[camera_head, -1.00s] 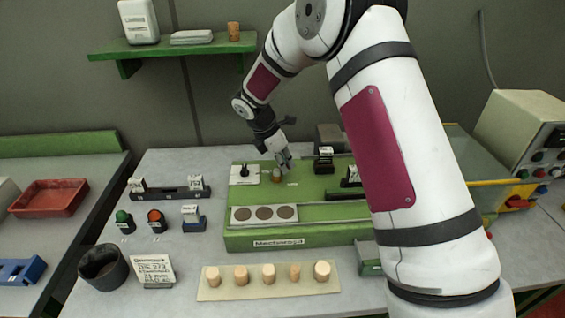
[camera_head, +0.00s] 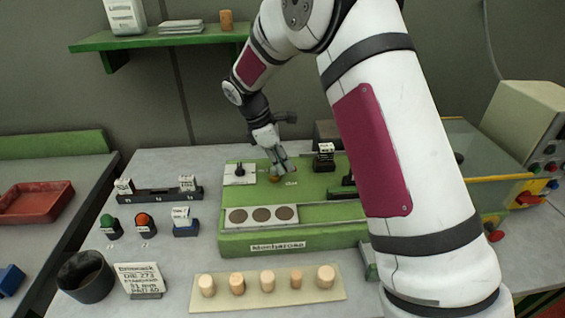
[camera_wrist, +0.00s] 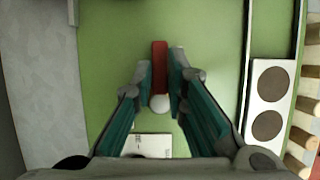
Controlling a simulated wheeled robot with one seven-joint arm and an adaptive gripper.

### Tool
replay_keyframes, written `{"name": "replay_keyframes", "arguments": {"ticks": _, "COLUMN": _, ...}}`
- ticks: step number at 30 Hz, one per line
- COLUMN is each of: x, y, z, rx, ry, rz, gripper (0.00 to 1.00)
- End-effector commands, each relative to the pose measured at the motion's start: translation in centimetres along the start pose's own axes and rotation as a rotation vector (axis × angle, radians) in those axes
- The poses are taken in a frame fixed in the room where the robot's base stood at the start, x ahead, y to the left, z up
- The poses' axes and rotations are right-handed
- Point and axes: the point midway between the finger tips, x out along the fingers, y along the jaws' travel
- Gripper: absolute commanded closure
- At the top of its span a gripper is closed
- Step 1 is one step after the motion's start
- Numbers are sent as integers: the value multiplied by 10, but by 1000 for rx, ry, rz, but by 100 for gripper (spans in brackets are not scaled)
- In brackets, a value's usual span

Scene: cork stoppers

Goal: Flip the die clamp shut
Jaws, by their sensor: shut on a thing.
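The die clamp appears in the wrist view as a flat red lever (camera_wrist: 160,66) with a pale ball knob (camera_wrist: 159,103) at its near end. My gripper (camera_wrist: 159,73) has its two teal-lined fingers on either side of this lever, closed in on it. In the head view, my gripper (camera_head: 280,170) reaches down to the back of the green machine (camera_head: 235,242). A small yellowish-brown piece (camera_head: 274,179) shows beside the fingertips there. The red lever is hidden by the fingers in the head view, and I cannot tell its exact tilt.
A pale plate with three brown discs (camera_head: 232,225) lies at the machine's front. A white plate with a black knob (camera_head: 240,173) is left of my gripper, and a black labelled block (camera_head: 324,158) is to its right. Several corks stand on a beige strip (camera_head: 222,299) in front.

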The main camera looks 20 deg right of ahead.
Motion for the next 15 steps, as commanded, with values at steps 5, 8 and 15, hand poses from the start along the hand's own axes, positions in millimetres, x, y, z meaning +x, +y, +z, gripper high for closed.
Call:
{"name": "replay_keyframes", "arguments": {"ticks": 5, "x": 0, "y": 0, "z": -1, "rx": 6, "ry": 2, "rz": -2, "gripper": 100}}
{"name": "replay_keyframes", "arguments": {"ticks": 8, "x": 0, "y": 0, "z": -1, "rx": 5, "ry": 2, "rz": -2, "gripper": 100}}
{"name": "replay_keyframes", "arguments": {"ticks": 15, "x": 0, "y": 0, "z": 0, "rx": 4, "ry": 1, "rz": -2, "gripper": 67}}
